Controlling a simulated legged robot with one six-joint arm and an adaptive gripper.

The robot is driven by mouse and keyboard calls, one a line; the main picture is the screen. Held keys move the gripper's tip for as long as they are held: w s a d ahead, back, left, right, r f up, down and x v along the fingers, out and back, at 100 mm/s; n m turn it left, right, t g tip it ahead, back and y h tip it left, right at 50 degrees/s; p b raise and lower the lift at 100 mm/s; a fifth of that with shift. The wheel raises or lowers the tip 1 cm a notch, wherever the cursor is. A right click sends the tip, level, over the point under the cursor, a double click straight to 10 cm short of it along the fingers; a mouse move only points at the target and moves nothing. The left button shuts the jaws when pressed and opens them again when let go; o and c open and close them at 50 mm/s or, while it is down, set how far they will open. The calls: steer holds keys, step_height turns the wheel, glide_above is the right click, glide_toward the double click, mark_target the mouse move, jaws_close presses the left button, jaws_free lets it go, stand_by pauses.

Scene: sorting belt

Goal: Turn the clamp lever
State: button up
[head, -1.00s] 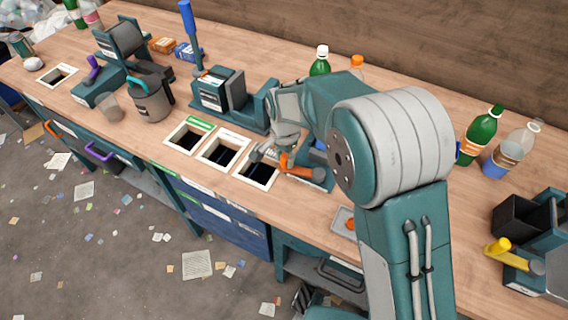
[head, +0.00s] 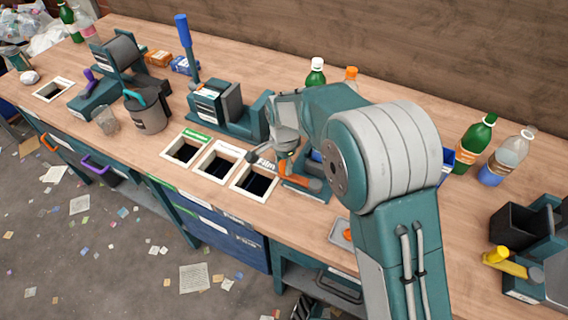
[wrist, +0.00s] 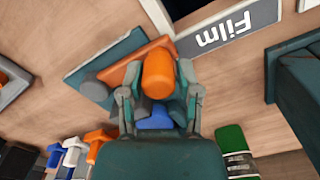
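The orange clamp lever (head: 299,181) is on a small teal base right of the Film opening. In the wrist view its rounded orange knob (wrist: 158,73) stands between my fingertips, with the orange arm running behind it over a grey pivot and the teal base (wrist: 105,60). My gripper (head: 284,153) is over the lever in the head view. In the wrist view my gripper (wrist: 159,84) is open, a finger on each side of the knob, with narrow gaps that seem to remain. The head view partly hides the fingertips.
Left of the lever are framed bin openings (head: 240,184), the nearest with a Film label (wrist: 228,28). A teal clamp block (head: 225,110) stands behind them. Bottles (head: 478,140) stand at the back right. A small grey tray (head: 338,236) lies near the front edge.

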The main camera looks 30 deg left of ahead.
steer(key=shift+o, duration=0.9)
steer(key=shift+a, duration=0.15)
steer(key=shift+w+r, duration=0.1)
steer(key=shift+r, duration=0.25)
step_height(320, 180, up, 11)
steer(key=shift+a, duration=0.1)
